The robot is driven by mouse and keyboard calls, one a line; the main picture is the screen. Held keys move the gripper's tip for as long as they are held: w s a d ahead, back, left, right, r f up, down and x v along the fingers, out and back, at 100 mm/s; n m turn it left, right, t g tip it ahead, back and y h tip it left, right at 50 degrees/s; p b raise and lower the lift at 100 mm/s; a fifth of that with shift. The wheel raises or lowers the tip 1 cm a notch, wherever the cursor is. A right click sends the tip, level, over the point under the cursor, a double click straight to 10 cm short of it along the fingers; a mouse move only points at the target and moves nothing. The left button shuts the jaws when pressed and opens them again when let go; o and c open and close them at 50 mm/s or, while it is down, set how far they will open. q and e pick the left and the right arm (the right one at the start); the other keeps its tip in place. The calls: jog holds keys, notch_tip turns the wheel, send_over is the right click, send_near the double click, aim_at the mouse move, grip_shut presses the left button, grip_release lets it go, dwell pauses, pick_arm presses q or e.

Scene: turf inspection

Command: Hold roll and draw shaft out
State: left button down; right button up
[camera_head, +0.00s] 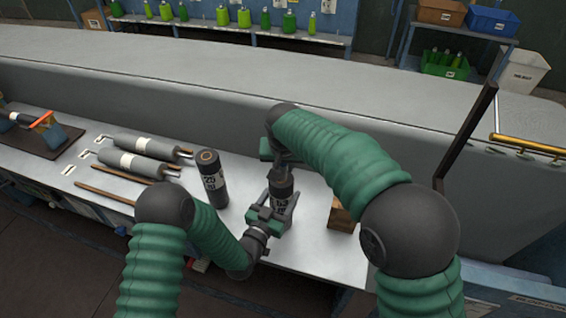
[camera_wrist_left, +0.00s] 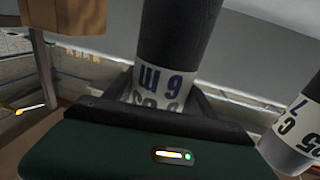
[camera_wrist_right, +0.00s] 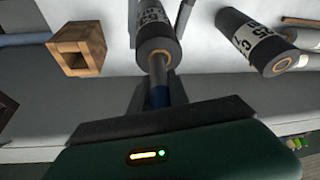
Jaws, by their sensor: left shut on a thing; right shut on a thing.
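A dark roll (camera_head: 283,187) with a white label stands upright on the grey bench. My left gripper (camera_head: 270,212) is shut around its side; the label also shows between the jaws in the left wrist view (camera_wrist_left: 160,88). My right gripper (camera_head: 281,158) is above the roll, shut on the shaft. In the right wrist view the grey shaft (camera_wrist_right: 160,70), with a blue band near my jaws, sticks out of the core of the roll (camera_wrist_right: 155,28). How much shaft is still inside is hidden. My right arm partly covers the roll's top in the head view.
A second dark roll (camera_head: 211,182) stands to the left, close by. A hollow wooden block (camera_wrist_right: 78,48) is on the other side. Grey rollers (camera_head: 128,163) and wooden rods (camera_head: 112,173) lie farther left. A raised grey ledge (camera_head: 200,105) runs behind.

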jog(key=shift+d, duration=0.2)
grip_shut()
jog(key=o, duration=0.7)
grip_release()
jog(key=shift+o, duration=0.5)
jog(key=shift+a, duration=0.1)
jog(key=shift+a, duration=0.1)
